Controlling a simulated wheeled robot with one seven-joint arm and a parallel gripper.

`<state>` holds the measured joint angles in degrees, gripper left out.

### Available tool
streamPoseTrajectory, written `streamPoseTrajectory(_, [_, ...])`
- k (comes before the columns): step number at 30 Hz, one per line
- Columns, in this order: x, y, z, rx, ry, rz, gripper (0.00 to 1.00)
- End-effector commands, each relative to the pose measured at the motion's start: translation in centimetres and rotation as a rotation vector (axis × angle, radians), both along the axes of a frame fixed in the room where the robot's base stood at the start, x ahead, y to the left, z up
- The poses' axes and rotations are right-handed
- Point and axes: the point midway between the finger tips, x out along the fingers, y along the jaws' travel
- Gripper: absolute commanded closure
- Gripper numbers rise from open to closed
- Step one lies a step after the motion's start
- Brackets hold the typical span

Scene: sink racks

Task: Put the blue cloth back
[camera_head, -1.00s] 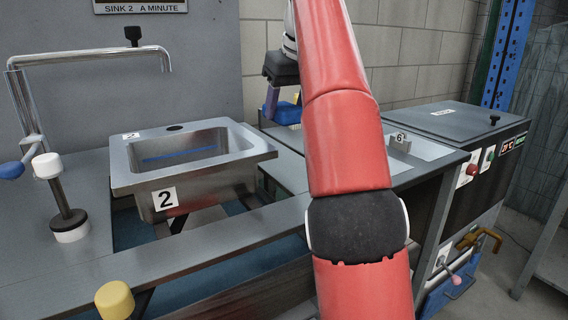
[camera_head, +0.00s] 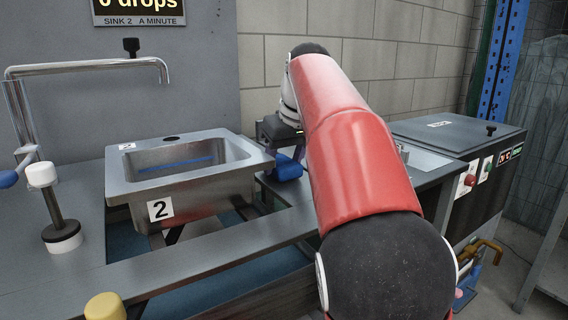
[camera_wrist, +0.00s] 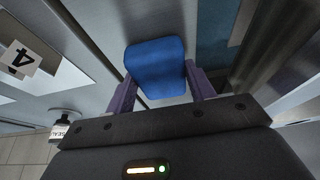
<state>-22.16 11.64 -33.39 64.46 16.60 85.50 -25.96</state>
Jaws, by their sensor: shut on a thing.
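The blue cloth (camera_wrist: 157,66) shows as a folded, rounded pad between the two purple fingers of my gripper (camera_wrist: 162,88) in the wrist view. The fingers are shut on its sides. In the head view my gripper (camera_head: 282,150) is just right of the steel sink marked 2 (camera_head: 180,195), with the blue cloth (camera_head: 289,170) below it. My red arm hides the counter behind and right of it. I cannot tell if the cloth touches anything underneath.
A tap (camera_head: 90,66) and a white-topped post (camera_head: 52,205) stand left of the sink. A yellow knob (camera_head: 105,307) is at the front. A dark lidded cabinet (camera_head: 440,135) stands right.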

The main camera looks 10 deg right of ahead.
Motion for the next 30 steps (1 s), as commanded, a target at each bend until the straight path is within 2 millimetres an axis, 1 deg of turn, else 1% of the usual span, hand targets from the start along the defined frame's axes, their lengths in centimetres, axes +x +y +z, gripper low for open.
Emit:
streamPoseTrajectory(8, [0.00,0.00,-0.13,-0.001,-0.001,0.000,0.64])
streamPoseTrajectory(13, [0.00,-0.01,-0.66,0.000,-0.001,0.000,0.64])
streamPoseTrajectory(14, [0.00,-0.01,-0.67,-0.001,-0.001,0.000,0.45])
streamPoseTrajectory(18, [0.00,-0.01,-0.57,-0.001,0.000,0.000,0.26])
streamPoseTrajectory(19, [0.00,-0.01,-0.56,-0.001,-0.001,0.000,0.24])
streamPoseTrajectory(30, [0.02,0.03,-0.78,-0.001,-0.001,0.000,0.24])
